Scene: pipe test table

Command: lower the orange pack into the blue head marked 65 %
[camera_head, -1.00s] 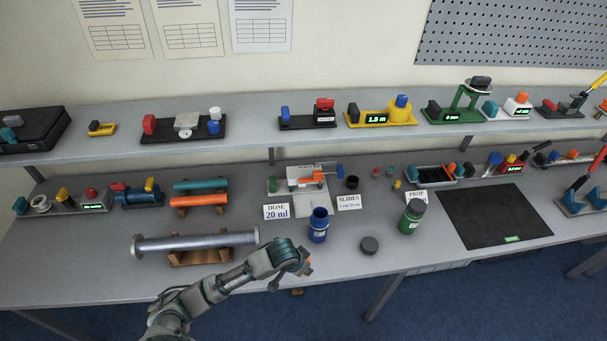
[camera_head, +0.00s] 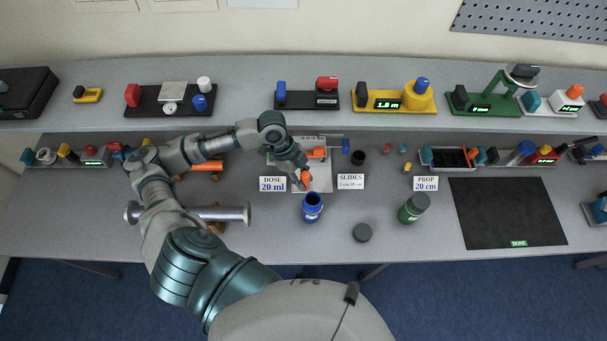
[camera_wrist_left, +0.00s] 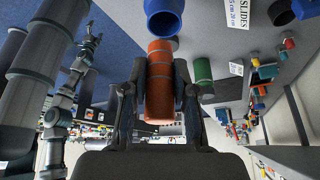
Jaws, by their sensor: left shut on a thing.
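The orange pack (camera_wrist_left: 160,85) is an orange cylinder held lengthwise between the two fingers of my left gripper (camera_wrist_left: 160,90). In the head view, the left gripper (camera_head: 302,172) is shut on the pack (camera_head: 306,178), above the table behind the blue bottle. The blue bottle (camera_head: 312,208) stands upright with a dark open top. In the left wrist view, a blue open cylinder (camera_wrist_left: 165,22) lies just beyond the pack's far end; I cannot tell if they touch. I can read no 65 % mark. A small, distant arm end, seemingly my right gripper (camera_wrist_left: 92,42), shows at left; its jaws are unclear.
A green bottle (camera_head: 413,208) and a dark round cap (camera_head: 362,232) stand right of the blue bottle. The DOSE 20 ml card (camera_head: 272,184) and SLIDES card (camera_head: 350,182) flank the gripper. A black mat (camera_head: 508,212) lies at right. The shelf (camera_head: 235,90) runs behind.

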